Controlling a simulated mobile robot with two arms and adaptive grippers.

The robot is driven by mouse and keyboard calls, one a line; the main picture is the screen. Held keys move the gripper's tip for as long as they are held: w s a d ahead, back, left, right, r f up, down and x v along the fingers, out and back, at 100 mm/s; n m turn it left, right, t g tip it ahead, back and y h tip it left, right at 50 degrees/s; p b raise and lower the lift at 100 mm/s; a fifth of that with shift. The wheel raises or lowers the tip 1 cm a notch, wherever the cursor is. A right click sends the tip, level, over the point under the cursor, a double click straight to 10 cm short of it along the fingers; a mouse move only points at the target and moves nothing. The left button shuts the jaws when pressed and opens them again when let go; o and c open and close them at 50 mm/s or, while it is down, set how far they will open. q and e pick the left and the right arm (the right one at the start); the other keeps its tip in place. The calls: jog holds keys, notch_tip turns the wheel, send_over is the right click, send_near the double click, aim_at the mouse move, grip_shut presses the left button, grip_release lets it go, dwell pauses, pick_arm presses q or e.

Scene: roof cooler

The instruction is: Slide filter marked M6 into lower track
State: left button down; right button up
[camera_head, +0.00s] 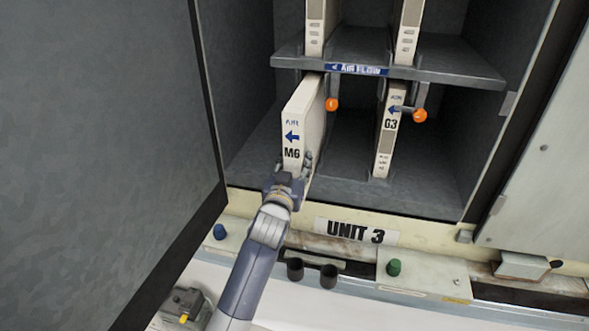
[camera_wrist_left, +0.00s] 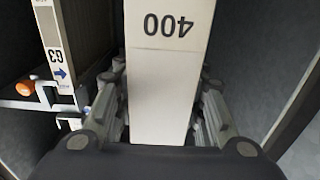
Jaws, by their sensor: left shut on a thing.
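The filter marked M6 (camera_head: 294,130) is a white upright panel with a blue arrow pointing left. It stands partly inside the lower left bay of the cabinet, its front edge sticking out toward me. My left gripper (camera_head: 291,180) is shut on its lower front edge. In the left wrist view the white filter (camera_wrist_left: 165,70), printed 400 upside down, sits between the two fingers (camera_wrist_left: 163,115). The lower track under the filter is hidden by the filter and my gripper. My right gripper is not in view.
Filter G3 (camera_head: 386,140) stands in the lower bay to the right. Orange knobs (camera_head: 332,104) hang under the AIR FLOW shelf (camera_head: 440,73). Two more filters stand above. An open door (camera_head: 100,130) is on the left. The UNIT 3 sill (camera_head: 420,235) runs below.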

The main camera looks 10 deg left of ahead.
pick_arm(q)
jog(key=shift+w+d+b, duration=0.1)
jog(key=shift+w+b, duration=0.7)
jog(key=shift+w, duration=1.05)
jog(key=w+b, duration=0.5)
jog(key=w, duration=0.2)
jog(key=shift+d, duration=0.1)
